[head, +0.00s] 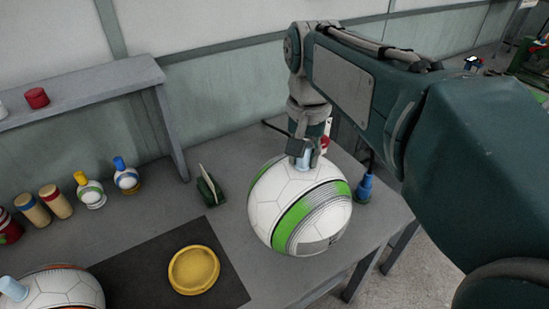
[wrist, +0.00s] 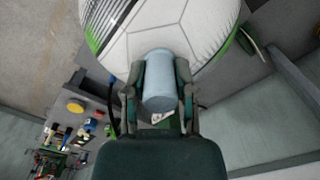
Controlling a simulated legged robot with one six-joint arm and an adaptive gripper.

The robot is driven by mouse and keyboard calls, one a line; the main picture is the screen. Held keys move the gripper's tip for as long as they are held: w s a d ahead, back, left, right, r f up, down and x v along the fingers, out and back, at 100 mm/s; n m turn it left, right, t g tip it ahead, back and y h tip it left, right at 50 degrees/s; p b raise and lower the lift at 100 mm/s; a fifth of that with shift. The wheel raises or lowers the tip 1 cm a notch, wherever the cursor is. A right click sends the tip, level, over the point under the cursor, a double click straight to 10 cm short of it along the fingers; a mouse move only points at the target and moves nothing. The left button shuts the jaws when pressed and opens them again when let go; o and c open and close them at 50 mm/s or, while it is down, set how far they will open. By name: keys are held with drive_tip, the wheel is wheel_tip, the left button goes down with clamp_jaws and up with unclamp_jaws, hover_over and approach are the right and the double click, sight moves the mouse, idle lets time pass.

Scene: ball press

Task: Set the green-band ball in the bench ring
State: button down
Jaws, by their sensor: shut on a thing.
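The green-band ball (head: 268,190) is white with a green and grey striped band and a pale blue knob on top. My gripper (head: 305,160) is shut on this knob, above the ball. In the wrist view the pale blue knob (wrist: 163,82) sits between the two fingers of my gripper (wrist: 163,88), with the ball (wrist: 170,28) beyond it. I cannot tell whether the ball touches the bench. A round yellow ring (head: 194,270) with a raised rim lies on a dark mat, left of and nearer than the ball.
A second ball (head: 55,290) with a pale blue knob is at the lower left. Small ball figures (head: 90,191) and wooden cylinders (head: 55,201) stand at left. A dark green holder (head: 209,187) is behind the mat (head: 140,262). A blue bottle (head: 364,189) stands right of the ball.

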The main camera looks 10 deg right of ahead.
drive_tip(key=w, duration=0.1)
drive_tip(key=w+f, duration=0.1)
drive_tip(key=w, duration=0.1)
drive_tip(key=w+f, duration=0.1)
drive_tip(key=w, duration=0.1)
drive_tip(key=shift+w+a+f, duration=0.1)
drive_tip(key=shift+f, duration=0.1)
drive_tip(key=w+f, duration=0.4)
drive_tip(key=f, duration=0.1)
drive_tip(key=shift+w+a+f, duration=0.15)
drive_tip(key=shift+w+f, duration=0.15)
drive_tip(key=shift+w, duration=0.1)
drive_tip(key=shift+w+f, duration=0.2)
drive_tip(key=shift+f, duration=1.6)
drive_tip(key=shift+c, duration=2.1)
unclamp_jaws()
drive_tip(key=shift+f, duration=0.1)
